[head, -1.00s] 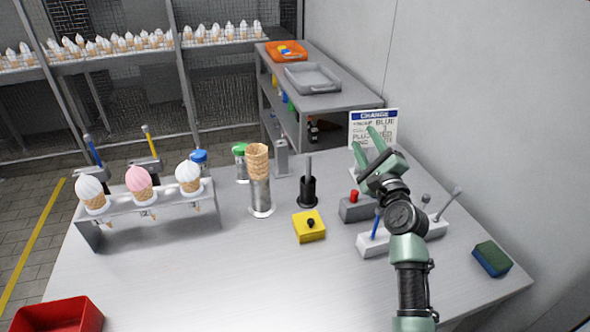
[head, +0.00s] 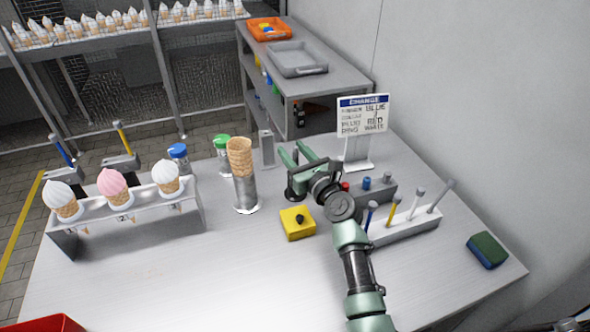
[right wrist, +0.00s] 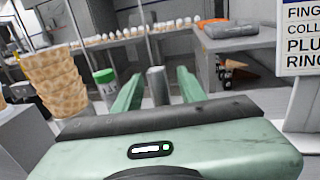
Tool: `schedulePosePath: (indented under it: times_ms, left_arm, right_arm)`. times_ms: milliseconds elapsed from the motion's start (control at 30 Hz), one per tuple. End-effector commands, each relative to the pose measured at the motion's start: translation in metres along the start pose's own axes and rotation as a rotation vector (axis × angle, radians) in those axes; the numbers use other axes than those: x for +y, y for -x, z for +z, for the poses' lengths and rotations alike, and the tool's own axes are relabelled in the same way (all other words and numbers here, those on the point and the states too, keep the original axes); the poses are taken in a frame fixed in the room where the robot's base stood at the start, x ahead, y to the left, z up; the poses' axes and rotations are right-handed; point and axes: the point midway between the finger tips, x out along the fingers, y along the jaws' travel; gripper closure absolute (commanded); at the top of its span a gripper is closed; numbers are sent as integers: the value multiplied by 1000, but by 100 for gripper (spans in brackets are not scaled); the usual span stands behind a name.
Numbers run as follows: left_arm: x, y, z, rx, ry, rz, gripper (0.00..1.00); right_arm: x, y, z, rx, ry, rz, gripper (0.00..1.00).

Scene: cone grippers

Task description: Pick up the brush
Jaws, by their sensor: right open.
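The brush, a grey upright handle in a black round holder in the earlier head view, is now mostly hidden by my right gripper (head: 292,152). A dark edge low beside the gripper may be its holder; I cannot tell for sure. My right gripper is open over that spot, behind the yellow box. In the right wrist view, a grey upright cylinder (right wrist: 157,86) shows between the two green fingers (right wrist: 157,88); I cannot tell whether it is the brush handle or the metal dispenser farther back. My left gripper is not in view.
The cone stack (head: 240,158) on its metal stand is close left. The yellow box (head: 298,222) is in front. The grey button box (head: 375,190), tool rack (head: 405,228) and sign (head: 363,115) are to the right. The cone rack (head: 125,215) is left; the front table is clear.

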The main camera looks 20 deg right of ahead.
Motion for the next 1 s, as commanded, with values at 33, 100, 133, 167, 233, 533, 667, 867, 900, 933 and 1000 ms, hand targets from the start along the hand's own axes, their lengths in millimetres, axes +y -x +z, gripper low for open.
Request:
schedulePosePath:
  times_ms: [33, 100, 133, 167, 233, 533, 667, 867, 900, 933, 1000]
  left_arm:
    - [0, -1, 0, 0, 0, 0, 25]
    - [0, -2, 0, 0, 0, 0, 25]
    - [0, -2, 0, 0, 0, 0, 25]
    - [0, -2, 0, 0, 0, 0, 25]
    - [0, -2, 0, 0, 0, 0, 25]
    - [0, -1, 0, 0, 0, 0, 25]
    - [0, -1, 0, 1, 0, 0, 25]
    - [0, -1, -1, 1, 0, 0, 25]
    - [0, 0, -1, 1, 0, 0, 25]
    - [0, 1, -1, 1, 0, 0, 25]
    - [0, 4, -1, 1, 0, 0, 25]
  right_arm:
    - [0, -8, -1, 0, 1, 0, 59]
    - [0, -14, -1, 0, 1, 1, 59]
    - [0, -16, -1, 1, 1, 0, 59]
    - [0, -18, -1, 1, 1, 0, 59]
    - [0, -19, -1, 1, 1, -1, 59]
    - [0, -18, -1, 1, 1, -1, 98]
    - [0, -18, -1, 0, 1, -1, 100]
    - [0, -18, 0, 1, 1, -1, 100]
    - [0, -18, 0, 1, 1, -1, 100]
    - [0, -18, 1, 1, 1, -1, 100]
    - [0, -18, 4, 0, 1, -1, 100]
